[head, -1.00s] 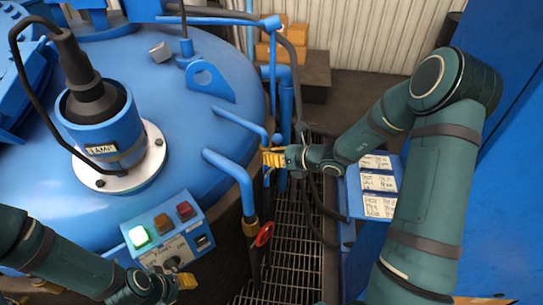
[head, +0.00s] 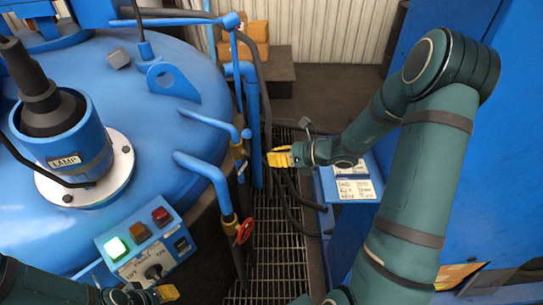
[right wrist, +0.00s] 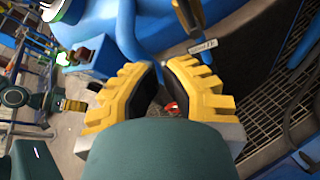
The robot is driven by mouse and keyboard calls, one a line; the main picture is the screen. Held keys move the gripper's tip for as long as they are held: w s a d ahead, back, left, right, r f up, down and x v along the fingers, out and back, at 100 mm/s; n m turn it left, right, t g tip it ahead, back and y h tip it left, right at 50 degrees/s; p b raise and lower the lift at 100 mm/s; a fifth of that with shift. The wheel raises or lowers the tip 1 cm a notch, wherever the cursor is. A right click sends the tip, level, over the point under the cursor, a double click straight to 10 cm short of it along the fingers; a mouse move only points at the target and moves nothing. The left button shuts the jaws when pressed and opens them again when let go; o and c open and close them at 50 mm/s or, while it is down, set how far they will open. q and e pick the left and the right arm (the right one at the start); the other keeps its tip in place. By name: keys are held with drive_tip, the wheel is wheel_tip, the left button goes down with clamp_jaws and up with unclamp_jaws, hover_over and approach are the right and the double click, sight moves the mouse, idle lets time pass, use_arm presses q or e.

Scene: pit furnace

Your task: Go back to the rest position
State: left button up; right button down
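My right gripper (head: 280,157) is held out over the floor grating, to the right of the blue valve pipes in the head view. In the right wrist view its yellow fingers (right wrist: 158,85) stand apart with dark pads, and nothing is held between them. My left gripper (head: 168,293) is at the bottom edge of the head view, just below the control box; only its yellow tip shows there. It also shows small at the left of the right wrist view (right wrist: 74,105). Whether its fingers are apart is not clear.
The blue furnace lid (head: 150,110) with its lamp housing (head: 68,150) fills the left. A control box (head: 148,243) with a lit green button sits at its edge. A red handwheel (head: 245,231) and pipes stand beside the grating (head: 280,250). A blue cabinet (head: 500,190) is at right.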

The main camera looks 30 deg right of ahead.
idle(0.3)
drive_tip(key=s+a+f+n+g+h+b, duration=0.1)
drive_tip(key=s+a+f+n+g+b, duration=0.1)
drive_tip(key=s+a+f+n, duration=0.2)
drive_tip(key=s+a+f+n+g+h+b, duration=0.2)
drive_tip(key=s+a+f+n, duration=0.3)
drive_tip(key=a+f+n, duration=0.5)
drive_tip(key=s+a+f+n+g+h+b, duration=0.1)
drive_tip(key=s+a+f+n+g+b, duration=0.2)
drive_tip(key=a+f+n, duration=0.4)
wheel_tip(320, 180, down, 5)
drive_tip(key=s+n+g, duration=0.1)
drive_tip(key=s+n, duration=0.1)
drive_tip(key=n, duration=0.7)
drive_tip(key=shift+s+a+n+h, duration=0.25)
drive_tip(key=shift+a+n+h, duration=0.05)
drive_tip(key=shift+a+h, duration=0.1)
